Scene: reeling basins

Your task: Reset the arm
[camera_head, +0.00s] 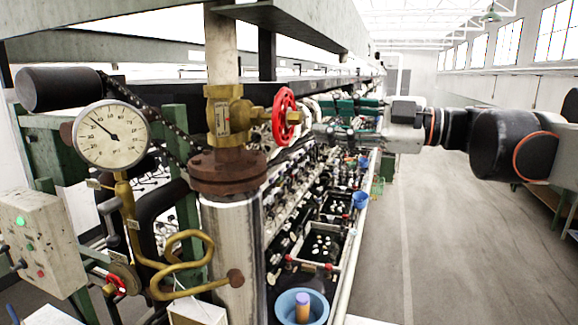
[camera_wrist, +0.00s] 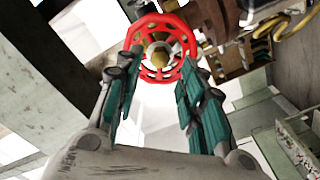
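My gripper (camera_head: 322,118) points left toward the red handwheel (camera_head: 284,115) of a brass valve (camera_head: 228,115) on the vertical pipe. In the head view a small gap shows between the fingertips and the wheel. In the wrist view my gripper (camera_wrist: 161,75) has its two teal-padded fingers spread, with nothing between them. The red handwheel (camera_wrist: 186,40) is beyond the tips in that view, at the top middle, and its lower rim comes close to both tips. My arm reaches in from the right of the head view.
A pressure gauge (camera_head: 112,133), a coiled brass tube (camera_head: 185,262) and a control box (camera_head: 38,243) stand left of the steel pipe (camera_head: 232,250). The long row of reeling basins (camera_head: 322,245) runs below my gripper, with a blue bowl (camera_head: 318,307) in front. The aisle floor (camera_head: 440,240) on the right is clear.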

